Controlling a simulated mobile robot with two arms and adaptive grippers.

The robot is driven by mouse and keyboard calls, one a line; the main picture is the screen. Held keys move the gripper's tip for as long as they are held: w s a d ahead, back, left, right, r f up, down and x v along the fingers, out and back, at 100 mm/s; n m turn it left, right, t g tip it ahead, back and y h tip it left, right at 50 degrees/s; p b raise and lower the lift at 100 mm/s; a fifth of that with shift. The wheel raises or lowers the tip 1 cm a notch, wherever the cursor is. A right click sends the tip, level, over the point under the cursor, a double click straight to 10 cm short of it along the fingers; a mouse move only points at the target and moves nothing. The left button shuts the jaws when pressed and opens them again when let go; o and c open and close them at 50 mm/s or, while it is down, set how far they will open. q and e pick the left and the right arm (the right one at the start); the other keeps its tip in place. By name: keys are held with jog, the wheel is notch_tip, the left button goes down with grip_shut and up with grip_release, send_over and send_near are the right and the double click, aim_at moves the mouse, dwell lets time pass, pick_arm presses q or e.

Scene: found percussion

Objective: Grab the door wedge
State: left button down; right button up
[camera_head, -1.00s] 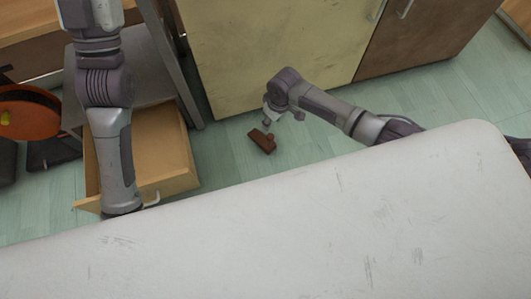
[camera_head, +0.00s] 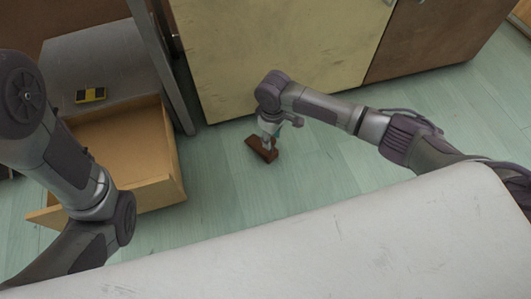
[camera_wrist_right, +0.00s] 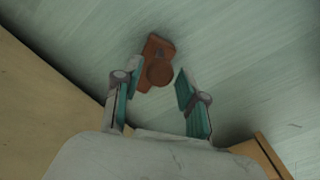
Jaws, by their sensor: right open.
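The door wedge (camera_head: 258,147) is a small brown block with a raised knob-like part, lying on the green floor in front of the pale cabinet. In the right wrist view the wedge (camera_wrist_right: 154,50) lies just beyond and partly between the fingertips. My right gripper (camera_head: 270,128) points down over the wedge and hides part of it in the head view. Its fingers (camera_wrist_right: 158,82) are spread on either side of the wedge's round end, with nothing gripped. I cannot tell whether they touch it. My left arm shows at the left; its gripper is out of view.
An open, empty-looking wooden drawer (camera_head: 118,145) juts out left of the wedge. A yellow and black item (camera_head: 90,95) sits on the grey top behind it. The cabinet (camera_head: 270,50) stands close behind the wedge. A white tabletop (camera_head: 320,250) fills the near side.

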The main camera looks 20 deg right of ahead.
aim_at(271, 152)
notch_tip(271, 152, down, 6)
jog(key=b, duration=0.4)
jog(key=shift+f, duration=0.15)
grip_shut()
